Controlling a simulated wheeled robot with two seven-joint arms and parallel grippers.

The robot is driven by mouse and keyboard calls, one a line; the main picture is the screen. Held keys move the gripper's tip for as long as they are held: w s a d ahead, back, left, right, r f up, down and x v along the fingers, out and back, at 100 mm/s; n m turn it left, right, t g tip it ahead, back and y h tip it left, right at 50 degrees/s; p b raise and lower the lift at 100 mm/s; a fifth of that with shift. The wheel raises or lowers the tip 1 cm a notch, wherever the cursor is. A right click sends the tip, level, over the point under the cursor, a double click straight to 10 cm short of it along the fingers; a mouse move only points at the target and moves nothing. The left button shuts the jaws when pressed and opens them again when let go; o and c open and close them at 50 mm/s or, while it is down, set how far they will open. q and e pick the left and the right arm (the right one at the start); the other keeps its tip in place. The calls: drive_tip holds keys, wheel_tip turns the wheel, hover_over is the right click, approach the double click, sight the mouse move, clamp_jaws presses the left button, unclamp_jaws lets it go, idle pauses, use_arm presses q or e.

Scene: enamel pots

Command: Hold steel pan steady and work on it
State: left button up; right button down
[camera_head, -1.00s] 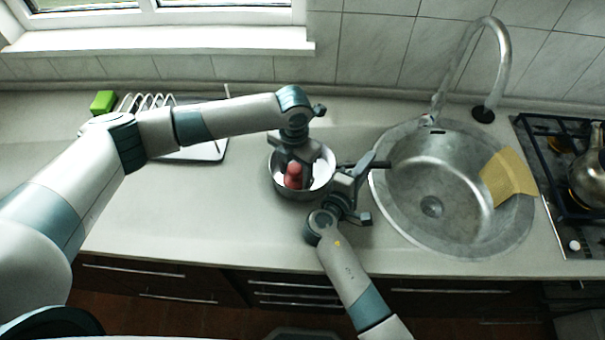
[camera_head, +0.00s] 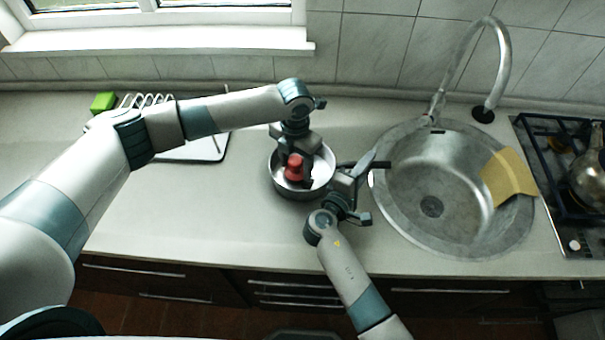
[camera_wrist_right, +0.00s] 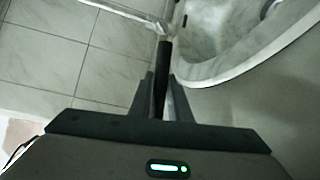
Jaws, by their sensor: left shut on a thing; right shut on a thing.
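The steel pan (camera_head: 323,176) stands on the counter left of the sink, with its dark handle (camera_head: 376,165) pointing right. My right gripper (camera_head: 352,178) is shut on the handle beside the pan's right wall. In the right wrist view the handle (camera_wrist_right: 163,62) sticks out from between the fingers of this gripper (camera_wrist_right: 162,95). My left gripper (camera_head: 294,155) reaches down into the pan from above and is shut on a red object (camera_head: 294,168). The object is inside the pan's rim; its lower end and whether it touches the bottom are hard to tell.
A round steel sink (camera_head: 425,215) with a tall tap (camera_head: 497,60) lies to the right, a yellow cloth (camera_head: 508,175) over its edge. A gas stove with a kettle (camera_head: 590,175) is farther right. A dish rack (camera_head: 148,102) and green sponge (camera_head: 103,102) stand behind my left arm. The front left counter is clear.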

use_arm(q)
drive_tip(key=shift+w, duration=1.95)
drive_tip(key=shift+d+f, duration=0.15)
drive_tip(key=shift+d, duration=1.65)
drive_tip(key=shift+s, duration=0.15)
drive_tip(key=shift+s+f, duration=0.1)
drive_tip(key=shift+s, duration=3.15)
